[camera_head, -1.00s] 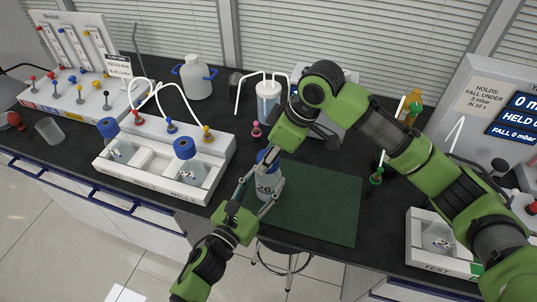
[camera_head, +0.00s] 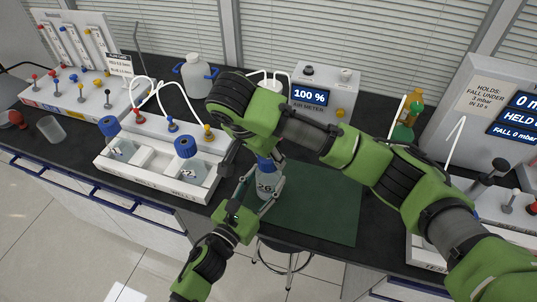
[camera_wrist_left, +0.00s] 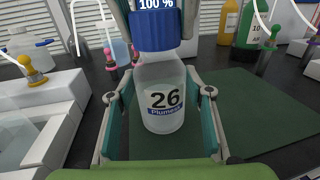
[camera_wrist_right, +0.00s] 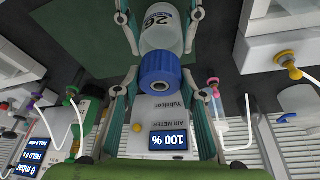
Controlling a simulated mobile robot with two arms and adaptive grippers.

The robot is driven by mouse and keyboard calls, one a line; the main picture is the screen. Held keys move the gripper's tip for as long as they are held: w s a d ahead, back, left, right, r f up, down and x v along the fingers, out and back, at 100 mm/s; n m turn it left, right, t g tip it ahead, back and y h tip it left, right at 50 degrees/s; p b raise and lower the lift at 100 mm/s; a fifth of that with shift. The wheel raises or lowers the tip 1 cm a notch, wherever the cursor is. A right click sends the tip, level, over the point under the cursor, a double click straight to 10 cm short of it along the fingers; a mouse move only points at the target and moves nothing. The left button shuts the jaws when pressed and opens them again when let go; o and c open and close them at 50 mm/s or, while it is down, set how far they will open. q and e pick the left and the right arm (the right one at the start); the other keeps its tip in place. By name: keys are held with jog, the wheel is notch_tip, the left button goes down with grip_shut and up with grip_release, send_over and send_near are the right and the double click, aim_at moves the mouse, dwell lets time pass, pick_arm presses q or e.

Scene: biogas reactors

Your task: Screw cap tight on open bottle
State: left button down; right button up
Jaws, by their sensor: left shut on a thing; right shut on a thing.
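The bottle (camera_head: 265,187), clear with a "26" label, stands upright at the left edge of the green mat (camera_head: 318,205). It also shows in the left wrist view (camera_wrist_left: 163,103). A blue cap (camera_wrist_left: 155,32) sits on its neck, apparently level; the thread is hidden. My left gripper (camera_head: 262,194) is shut around the bottle's body, one finger on each side. My right gripper (camera_wrist_right: 161,84) is shut on the cap (camera_wrist_right: 160,72) from above. In the head view my right arm partly hides the right gripper.
A white rack (camera_head: 150,184) with two blue-capped bottles stands to the left. The air meter (camera_head: 327,98), reading 100 %, is behind the mat. A green bottle (camera_head: 402,131) stands at the back right. The mat's right part is clear.

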jog(key=m+g, duration=0.1)
jog(key=m, duration=0.2)
jog(key=m+h, duration=0.1)
jog(key=m, duration=0.2)
jog(key=shift+w+g, duration=0.1)
jog(key=shift+g, duration=0.3)
jog(key=m, duration=0.2)
jog(key=m+g, duration=0.1)
jog(key=m, duration=0.1)
jog(key=shift+m+g+h, duration=0.3)
jog(key=shift+h, duration=0.1)
jog(key=m+g, duration=0.1)
jog(key=m, duration=0.2)
jog(key=o, duration=1)
